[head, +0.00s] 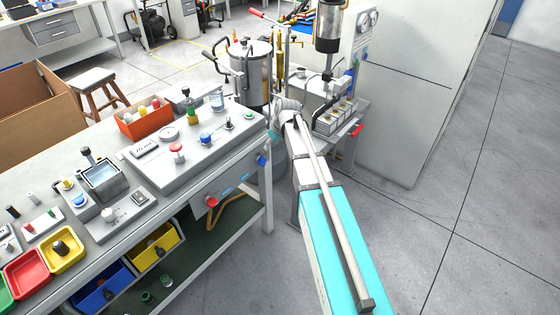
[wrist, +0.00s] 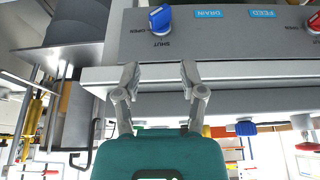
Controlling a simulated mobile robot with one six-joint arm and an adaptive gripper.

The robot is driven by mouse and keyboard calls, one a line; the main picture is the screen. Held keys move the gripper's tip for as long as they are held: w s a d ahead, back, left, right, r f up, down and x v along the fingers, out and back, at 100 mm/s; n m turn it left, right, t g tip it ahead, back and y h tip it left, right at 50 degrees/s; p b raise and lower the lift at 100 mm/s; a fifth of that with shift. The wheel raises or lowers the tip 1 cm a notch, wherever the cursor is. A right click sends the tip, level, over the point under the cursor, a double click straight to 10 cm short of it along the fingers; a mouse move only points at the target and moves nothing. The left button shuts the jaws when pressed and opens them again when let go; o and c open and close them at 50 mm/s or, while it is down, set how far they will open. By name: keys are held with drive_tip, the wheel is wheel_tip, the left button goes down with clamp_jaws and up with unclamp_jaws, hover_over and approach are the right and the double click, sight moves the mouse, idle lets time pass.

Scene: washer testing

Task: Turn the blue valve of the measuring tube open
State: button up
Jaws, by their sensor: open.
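The blue valve (wrist: 159,20) is a small knob with a white mark, on the pale front panel at the top of the wrist view. OPEN and SHUT are printed beside it, upside down in this view. In the head view a blue knob (head: 263,160) sits at the right end of the bench front. My gripper (wrist: 160,72) is open and empty, its two fingers apart and pointing toward the panel below the valve, not touching it. In the head view my gripper (head: 274,134) is small and partly hidden by my arm. I cannot single out the measuring tube.
A red knob (wrist: 314,22) is on the same panel at right, past the DRAIN and FEED labels. The bench (head: 190,190) carries an orange bin (head: 143,124). A metal tank (head: 250,75) stands behind my gripper. Free floor (head: 450,240) lies to the right.

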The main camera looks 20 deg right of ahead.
drive_tip(key=s+a+r+m+g+h+p, duration=0.1)
drive_tip(key=s+r+m+p, duration=0.1)
drive_tip(key=s, duration=0.8)
drive_tip(key=s+a+r+m+g+h+p, duration=0.1)
drive_tip(key=s+r+p, duration=0.4)
drive_tip(key=s, duration=0.5)
drive_tip(key=shift+a+r+m+g+p, duration=0.25)
drive_tip(key=shift+m+g+p, duration=0.3)
drive_tip(key=shift+m, duration=0.75)
drive_tip(key=w+a+f+t+y+b, duration=0.1)
drive_tip(key=w+f+t+y+b, duration=0.2)
drive_tip(key=f+b, duration=0.55)
drive_tip(key=w+f+t+y+b, duration=0.2)
drive_tip(key=w+f+y+b, duration=0.25)
drive_tip(key=b, duration=0.65)
drive_tip(key=w+d+f+m+t+y+b, duration=0.1)
drive_tip(key=w+d+f+m+t+b, duration=0.1)
drive_tip(key=b, duration=0.7)
drive_tip(key=w+d+f+m+t+y+b, duration=0.1)
drive_tip(key=d+f+t+b, duration=0.4)
drive_tip(key=b, duration=0.5)
drive_tip(key=shift+w+d+m+t, duration=0.7)
drive_tip(key=shift+d+m+t, duration=0.25)
drive_tip(key=shift+d, duration=0.15)
